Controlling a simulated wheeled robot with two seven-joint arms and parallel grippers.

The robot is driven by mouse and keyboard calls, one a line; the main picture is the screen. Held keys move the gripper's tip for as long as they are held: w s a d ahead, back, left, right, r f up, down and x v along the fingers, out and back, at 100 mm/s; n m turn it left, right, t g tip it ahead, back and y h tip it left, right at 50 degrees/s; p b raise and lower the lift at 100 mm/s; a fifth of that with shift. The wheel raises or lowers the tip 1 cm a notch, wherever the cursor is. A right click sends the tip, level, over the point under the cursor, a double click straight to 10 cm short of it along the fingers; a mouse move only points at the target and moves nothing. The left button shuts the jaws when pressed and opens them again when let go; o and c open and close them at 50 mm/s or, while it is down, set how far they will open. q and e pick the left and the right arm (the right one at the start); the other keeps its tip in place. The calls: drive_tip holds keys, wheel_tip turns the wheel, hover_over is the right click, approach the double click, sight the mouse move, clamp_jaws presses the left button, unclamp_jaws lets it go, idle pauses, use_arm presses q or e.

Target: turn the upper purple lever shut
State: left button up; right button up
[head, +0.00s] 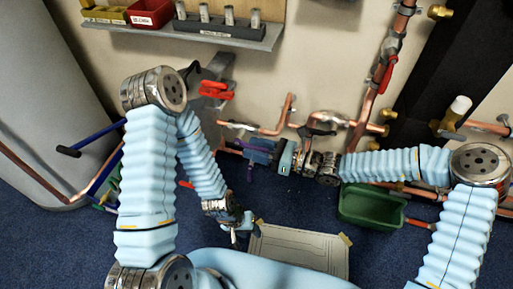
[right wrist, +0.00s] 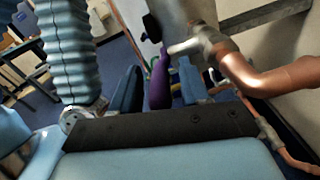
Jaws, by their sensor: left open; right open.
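A purple lever (right wrist: 160,82) shows in the right wrist view, its rounded handle between the two blue fingers of my right gripper (right wrist: 158,88). There looks to be a gap on each side of it, and its lower end is hidden behind the dark gripper edge. In the head view my right gripper (head: 257,151) points left at the pipework, open, with a bit of purple showing beside its fingers. The fingers hide most of the lever there. I cannot tell whether a second purple lever is in view. My left gripper (head: 241,226) is open and empty, lower down over the floor.
Copper pipes (head: 372,100) with a red lever (head: 387,78) run up the wall. A red-handled part (head: 215,90) sits left of them. A shelf (head: 190,30) is above.

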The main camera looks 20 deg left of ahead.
clamp_jaws()
idle(0.4)
